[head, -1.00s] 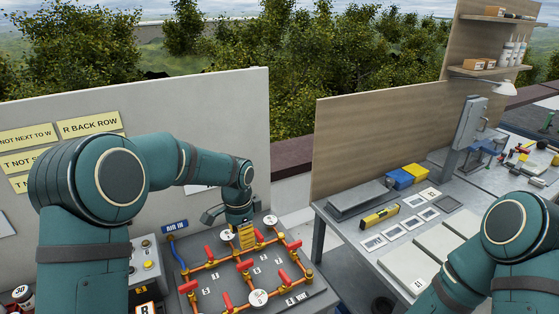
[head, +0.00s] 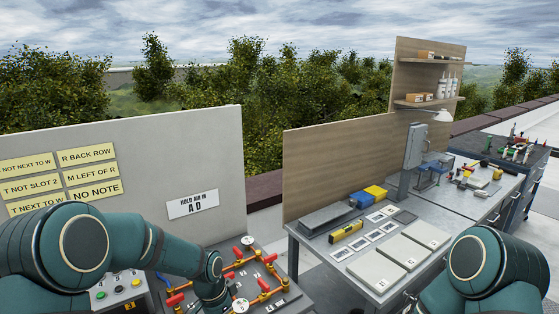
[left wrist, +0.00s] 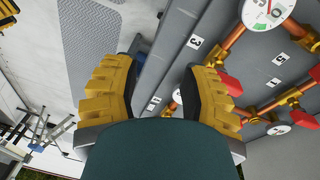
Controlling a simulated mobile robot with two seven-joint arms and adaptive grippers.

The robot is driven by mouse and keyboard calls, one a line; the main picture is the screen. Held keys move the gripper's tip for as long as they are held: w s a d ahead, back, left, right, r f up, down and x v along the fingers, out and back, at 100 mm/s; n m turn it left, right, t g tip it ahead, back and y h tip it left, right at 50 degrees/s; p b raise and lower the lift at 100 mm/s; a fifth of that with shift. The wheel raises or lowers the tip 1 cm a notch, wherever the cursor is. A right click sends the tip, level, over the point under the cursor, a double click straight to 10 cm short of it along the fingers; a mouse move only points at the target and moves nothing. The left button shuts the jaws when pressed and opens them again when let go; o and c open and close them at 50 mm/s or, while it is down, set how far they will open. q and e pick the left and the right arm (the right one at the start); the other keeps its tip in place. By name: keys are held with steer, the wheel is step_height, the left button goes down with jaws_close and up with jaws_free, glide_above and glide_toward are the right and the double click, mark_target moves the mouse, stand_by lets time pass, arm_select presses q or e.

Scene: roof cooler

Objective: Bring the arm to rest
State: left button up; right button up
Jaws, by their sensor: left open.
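My left arm reaches in from the left in the head view, and its wrist hangs over the front left part of the valve panel (head: 268,295). My left gripper's fingers are hidden in that view. In the left wrist view my left gripper (left wrist: 163,75) is open, with two yellow ribbed fingers spread wide and nothing between them. The panel's grey face, copper pipes, red valve handles and white gauges (left wrist: 268,12) lie beyond and to the right of the fingers. My right arm is at the lower right of the head view; its gripper is out of view.
A wall with yellow notes (head: 88,155) and a white sign (head: 192,204) stands behind the panel. A button box (head: 125,290) is left of the panel. A workbench (head: 300,232) at right holds trays, a yellow level (head: 346,232) and blue and yellow boxes.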

arm_select(q)
steer(key=s+d+f+n+t+h+b, duration=0.1)
steer(key=s+d+f+n, duration=0.3)
steer(key=s+f+n, duration=0.6)
steer(key=s+f+h+b, duration=0.1)
steer(key=s+f, duration=0.5)
steer(key=s, duration=0.3)
steer(key=shift+s+f+t, duration=0.2)
steer(key=shift+f+t, duration=0.05)
steer(key=shift+t, duration=0.15)
